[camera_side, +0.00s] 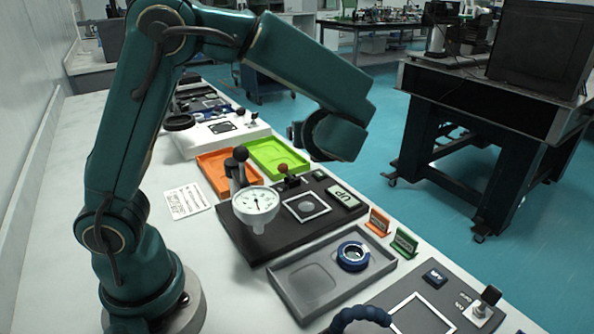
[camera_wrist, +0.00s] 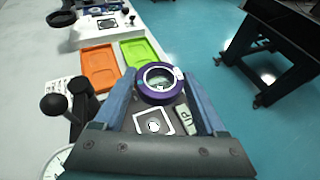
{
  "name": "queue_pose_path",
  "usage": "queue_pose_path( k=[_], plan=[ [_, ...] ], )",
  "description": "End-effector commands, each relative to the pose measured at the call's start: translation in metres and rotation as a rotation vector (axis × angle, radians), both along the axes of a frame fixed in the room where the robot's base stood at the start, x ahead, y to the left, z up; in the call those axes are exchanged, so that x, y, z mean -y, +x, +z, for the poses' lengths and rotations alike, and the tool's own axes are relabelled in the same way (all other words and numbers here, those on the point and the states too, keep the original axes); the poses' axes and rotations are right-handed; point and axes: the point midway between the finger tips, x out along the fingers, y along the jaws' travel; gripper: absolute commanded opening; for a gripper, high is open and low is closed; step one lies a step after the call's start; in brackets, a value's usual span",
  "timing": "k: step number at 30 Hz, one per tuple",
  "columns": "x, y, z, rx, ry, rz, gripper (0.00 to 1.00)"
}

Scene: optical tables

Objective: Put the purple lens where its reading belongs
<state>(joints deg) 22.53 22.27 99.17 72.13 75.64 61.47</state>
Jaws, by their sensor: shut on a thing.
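The purple lens (camera_wrist: 159,98) is a ring with clear glass, held between the blue fingers of my gripper (camera_wrist: 162,84) in the wrist view. It is in the air over the gauge device. In the side view my arm hides the lens and most of the gripper. The dark gauge device (camera_side: 262,236) has a round white dial (camera_side: 257,203) with a needle, a white square frame (camera_side: 306,207) and a panel (camera_side: 345,197) lettered "UP", upside down or mirrored. An orange tray (camera_side: 213,186) and a green tray (camera_side: 277,157) lie empty behind it.
A grey tray (camera_side: 283,283) holds a blue ring lens (camera_side: 352,256). Small orange (camera_side: 379,221) and green (camera_side: 404,242) signs stand beside it. A printed card (camera_side: 187,201) lies left of the device. Black- and red-knobbed levers rise from the device.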

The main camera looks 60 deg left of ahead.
Motion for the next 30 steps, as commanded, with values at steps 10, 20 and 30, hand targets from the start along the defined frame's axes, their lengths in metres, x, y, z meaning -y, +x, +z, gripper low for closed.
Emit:
queue_pose_path(
  k=[10, 20, 30],
  plan=[
    [0.020, -0.021, 0.060, 0.008, -0.001, -0.309, 0.07],
    [0.046, -0.040, 0.084, 0.008, 0.000, -0.654, 0.07],
    [0.065, -0.038, 0.077, 0.001, 0.002, -0.809, 0.07]
  ],
)
